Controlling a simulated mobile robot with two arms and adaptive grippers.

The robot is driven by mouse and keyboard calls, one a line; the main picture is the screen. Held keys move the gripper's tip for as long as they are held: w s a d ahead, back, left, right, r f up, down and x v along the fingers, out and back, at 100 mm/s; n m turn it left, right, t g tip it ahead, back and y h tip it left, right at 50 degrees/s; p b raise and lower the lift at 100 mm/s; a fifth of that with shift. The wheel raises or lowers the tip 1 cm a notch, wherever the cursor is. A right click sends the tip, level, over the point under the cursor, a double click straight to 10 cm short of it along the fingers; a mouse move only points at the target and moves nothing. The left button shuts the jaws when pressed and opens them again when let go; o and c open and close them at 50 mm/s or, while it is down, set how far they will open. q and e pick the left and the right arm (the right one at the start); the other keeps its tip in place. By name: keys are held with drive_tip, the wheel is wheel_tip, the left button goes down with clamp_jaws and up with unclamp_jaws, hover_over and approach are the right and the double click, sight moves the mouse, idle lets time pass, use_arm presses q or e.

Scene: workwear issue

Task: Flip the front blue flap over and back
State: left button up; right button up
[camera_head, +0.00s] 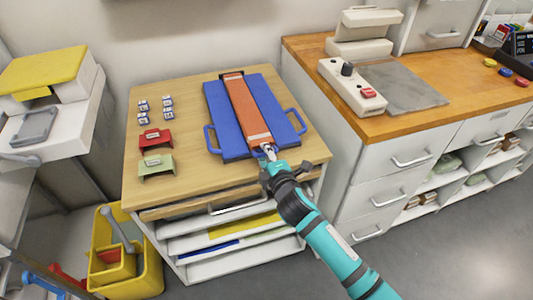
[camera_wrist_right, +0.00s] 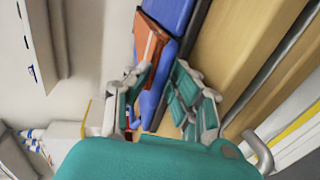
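The folding board lies on the wooden table in the head view, with blue side flaps (camera_head: 222,113) that have handles at left and right. A long orange panel (camera_head: 243,106) runs down its middle. Some blue shows at the board's near end, where the front flap is mostly hidden by my gripper. My right gripper (camera_head: 268,151) is at that near end. In the right wrist view its fingers (camera_wrist_right: 158,88) stand apart, with a blue part (camera_wrist_right: 151,101) showing between them; I cannot tell if they touch it. The orange panel (camera_wrist_right: 148,45) shows beyond. My left gripper is not in view.
Red (camera_head: 155,139) and green (camera_head: 157,165) stands and several small labelled blocks sit left of the board. A white device with a red button (camera_head: 368,93) stands on the right counter. A yellow bin (camera_head: 140,270) stands on the floor at left.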

drive_tip(key=shift+c, duration=0.4)
clamp_jaws()
drive_tip(key=shift+f, duration=0.1)
